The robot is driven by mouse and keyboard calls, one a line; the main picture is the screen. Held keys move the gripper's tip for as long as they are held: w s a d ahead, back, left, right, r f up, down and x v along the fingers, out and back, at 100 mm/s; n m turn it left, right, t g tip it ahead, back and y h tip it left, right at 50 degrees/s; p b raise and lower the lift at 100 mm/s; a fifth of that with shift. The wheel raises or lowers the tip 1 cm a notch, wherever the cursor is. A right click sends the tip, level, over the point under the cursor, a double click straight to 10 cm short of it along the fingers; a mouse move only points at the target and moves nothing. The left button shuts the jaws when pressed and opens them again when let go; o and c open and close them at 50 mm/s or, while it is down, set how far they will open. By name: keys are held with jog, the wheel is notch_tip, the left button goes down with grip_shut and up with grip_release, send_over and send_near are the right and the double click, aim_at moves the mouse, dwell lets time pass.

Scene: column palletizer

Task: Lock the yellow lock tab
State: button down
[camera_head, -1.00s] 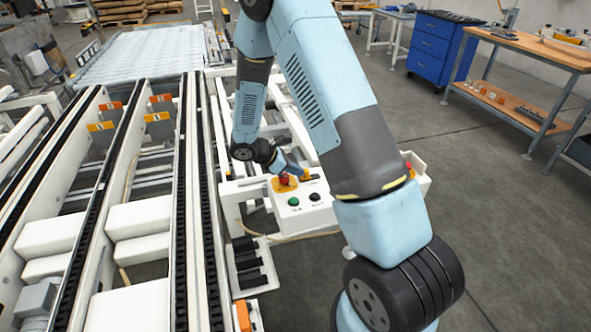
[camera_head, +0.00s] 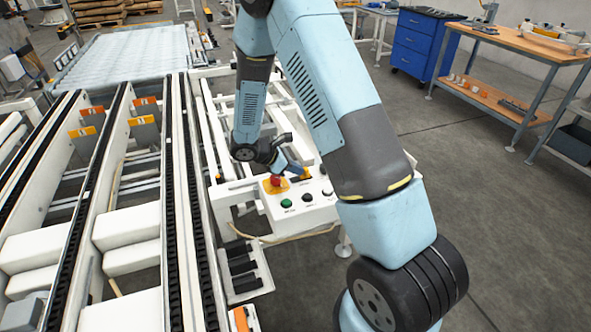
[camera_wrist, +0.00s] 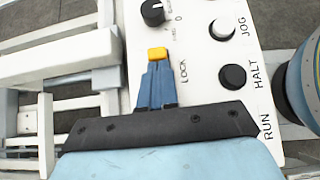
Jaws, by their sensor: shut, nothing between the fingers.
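The yellow lock tab (camera_wrist: 157,54) sits on the white control panel (camera_wrist: 200,78) beside the printed word LOCK in the wrist view. In the head view the tab (camera_head: 305,173) is a small yellow spot at the tip of my gripper. My gripper (camera_wrist: 157,66) has its two blue fingers pressed together with nothing between them. The fingertips are right at the near edge of the tab and seem to touch it or nearly so. The tab's near side and slot are hidden by the fingers. The gripper (camera_head: 298,171) also shows low over the panel in the head view.
A black knob (camera_wrist: 153,12) stands beyond the tab. A white JOG button (camera_wrist: 223,29) and a black HALT button (camera_wrist: 233,77) are on its right. In the head view a red button (camera_head: 276,181) and a green button (camera_head: 286,203) are close by. Conveyor rails (camera_head: 175,190) run on the left.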

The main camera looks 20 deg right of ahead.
jog(key=v, duration=1)
jog(key=shift+f, duration=0.1)
jog(key=s+d+r+m+y, duration=0.2)
jog(key=s+d+r+m, duration=0.25)
jog(key=r, duration=0.45)
jog(key=s+d+r+m+y, duration=0.25)
jog(key=s+r+m, duration=0.3)
jog(key=r, duration=0.45)
jog(key=s+d+r+m+t+y, duration=0.1)
jog(key=s+r+m, duration=0.3)
jog(key=s, duration=0.5)
jog(key=s+d+r+m+t+y, duration=0.1)
jog(key=s+r+m+t+y, duration=0.2)
jog(key=s+r, duration=0.3)
jog(key=s+m+y, duration=0.1)
jog(key=s, duration=0.2)
jog(key=shift+r+m+t, duration=0.4)
